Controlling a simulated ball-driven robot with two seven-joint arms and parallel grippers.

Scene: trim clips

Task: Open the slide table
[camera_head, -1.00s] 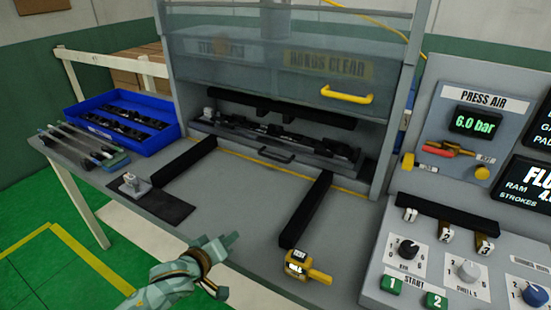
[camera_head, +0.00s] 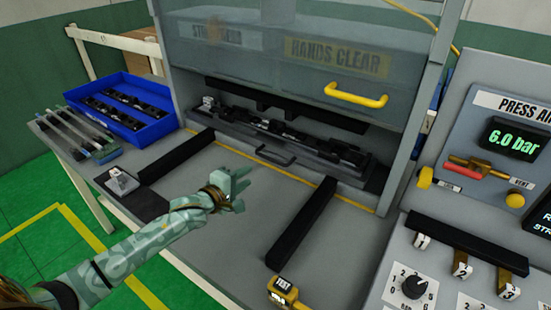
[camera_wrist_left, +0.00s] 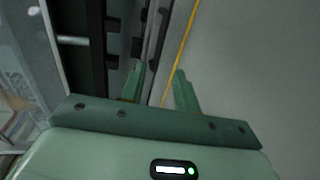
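The slide table (camera_head: 330,152) is the dark, low tray under the raised clear guard of the press, with dark parts on it. It sits back inside the press, behind the yellow line. Its black bar handle (camera_head: 275,157) is on the front face. My left gripper (camera_head: 243,188) is over the grey bench, in front of and slightly left of the handle, and apart from it. In the left wrist view its two fingers (camera_wrist_left: 159,80) are spread with nothing held between them. The slide table's dark edge (camera_wrist_left: 125,35) shows beyond them. My right gripper is not in view.
Two black rails (camera_head: 178,156) (camera_head: 303,222) flank clear bench in front of the slide table. The guard has a yellow handle (camera_head: 356,95). A blue bin (camera_head: 160,130) stands left; a yellow TEST device (camera_head: 283,292) lies in front; a control panel (camera_head: 415,262) is right.

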